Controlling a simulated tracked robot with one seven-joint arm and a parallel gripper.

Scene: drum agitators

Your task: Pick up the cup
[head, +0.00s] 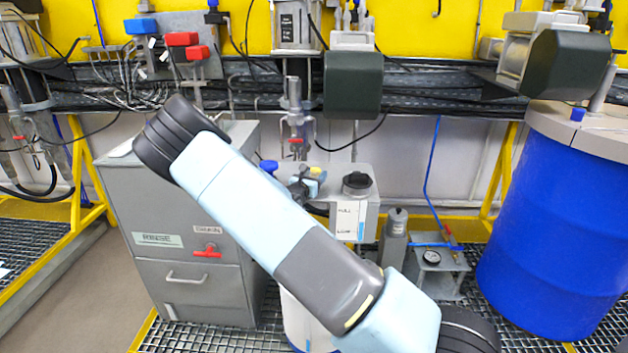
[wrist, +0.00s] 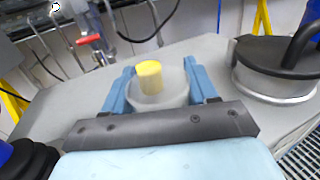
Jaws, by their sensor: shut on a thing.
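The cup (wrist: 160,100) is a pale grey, translucent vessel with a yellow cylinder (wrist: 149,77) standing up inside it. My gripper (wrist: 157,85) has one blue finger on each side of the cup and is shut on it. The grey palm bar hides the cup's lower part. In the head view my gripper (head: 307,182) is over the top of a grey tank (head: 367,205), with a bit of yellow beside the fingers. The cup itself is mostly hidden there, and I cannot tell whether it touches the tank top.
A black-capped filler neck (head: 357,183) stands close to the right of my gripper. A grey RINSE cabinet (head: 185,255) is at left, a large blue drum (head: 550,230) at right. A vertical pipe with a red-handled valve (head: 296,125) rises behind. A gas cylinder (head: 394,238) stands right of the tank.

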